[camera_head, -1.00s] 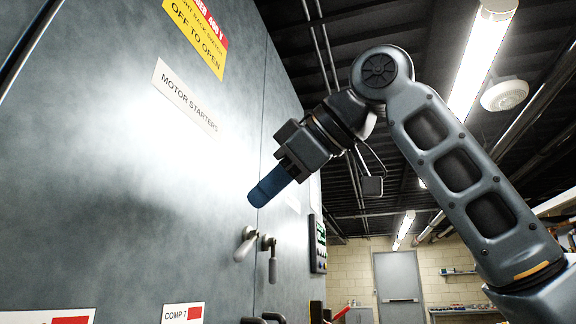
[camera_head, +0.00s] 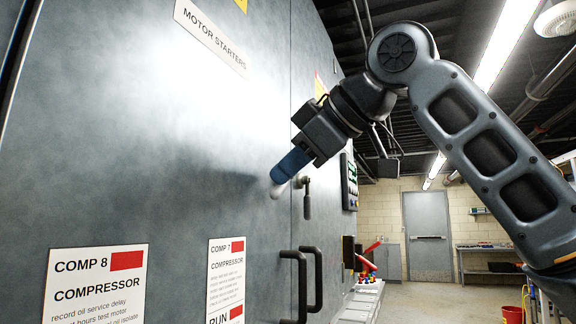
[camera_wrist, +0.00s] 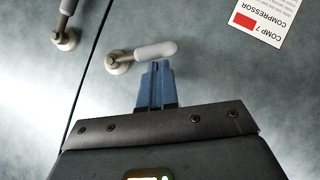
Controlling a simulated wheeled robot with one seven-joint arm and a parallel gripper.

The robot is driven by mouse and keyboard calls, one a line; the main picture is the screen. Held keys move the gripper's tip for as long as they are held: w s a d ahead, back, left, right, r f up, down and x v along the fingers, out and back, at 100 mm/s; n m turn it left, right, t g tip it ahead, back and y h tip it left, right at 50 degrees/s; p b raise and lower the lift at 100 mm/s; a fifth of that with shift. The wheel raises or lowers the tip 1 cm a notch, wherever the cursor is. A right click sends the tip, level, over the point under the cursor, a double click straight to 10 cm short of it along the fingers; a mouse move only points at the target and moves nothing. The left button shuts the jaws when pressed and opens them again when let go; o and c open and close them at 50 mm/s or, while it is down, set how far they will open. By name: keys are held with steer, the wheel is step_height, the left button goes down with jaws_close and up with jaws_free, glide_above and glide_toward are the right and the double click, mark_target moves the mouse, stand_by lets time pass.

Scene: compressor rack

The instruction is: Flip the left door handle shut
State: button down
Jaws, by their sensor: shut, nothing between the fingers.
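The left door handle has a pale grey grip and a round metal pivot. In the head view its grip (camera_head: 277,192) points down and left, just below my fingertips, which hide part of it. In the wrist view the left handle (camera_wrist: 155,51) lies nearly sideways, directly ahead of my fingertips. My gripper (camera_head: 277,177) has blue fingers, shut and empty; they also show in the wrist view (camera_wrist: 157,67). The fingertips are very close to the grip; I cannot tell if they touch. The right door handle (camera_head: 307,207) hangs straight down beside it.
Grey cabinet doors (camera_head: 140,150) fill the left, with a seam between the two handles. Black pull handles (camera_head: 318,280) stick out below. COMP 7 (camera_head: 227,280) and COMP 8 (camera_head: 97,290) signs are on the left door. Open floor lies to the right.

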steer(key=shift+f, duration=0.15)
steer(key=shift+w+f+n+t+b, duration=0.1)
steer(key=shift+f+n+t+b, duration=0.75)
steer(key=shift+b, duration=0.35)
steer(key=shift+w+d+f+n+t+b, duration=0.1)
steer(key=shift+w+f+n+t+b, duration=0.05)
steer(key=shift+f+n+t+b, duration=0.35)
steer(key=shift+w+d+f+n+t+b, duration=0.1)
steer(key=shift+f+n+t+b, duration=0.25)
steer(key=shift+b, duration=0.25)
steer(key=shift+w+d+f+n+t+b, duration=0.1)
steer(key=shift+w+f+n+t+b, duration=0.4)
steer(key=shift+n+t+b, duration=0.35)
steer(key=shift+w+d+f+n+t+y+b, duration=0.2)
steer(key=shift+w+f+n+t+y+b, duration=0.25)
steer(key=shift+n, duration=0.5)
steer(key=shift+w, duration=0.2)
steer(key=shift+w+d+f, duration=0.1)
steer(key=shift+w, duration=0.05)
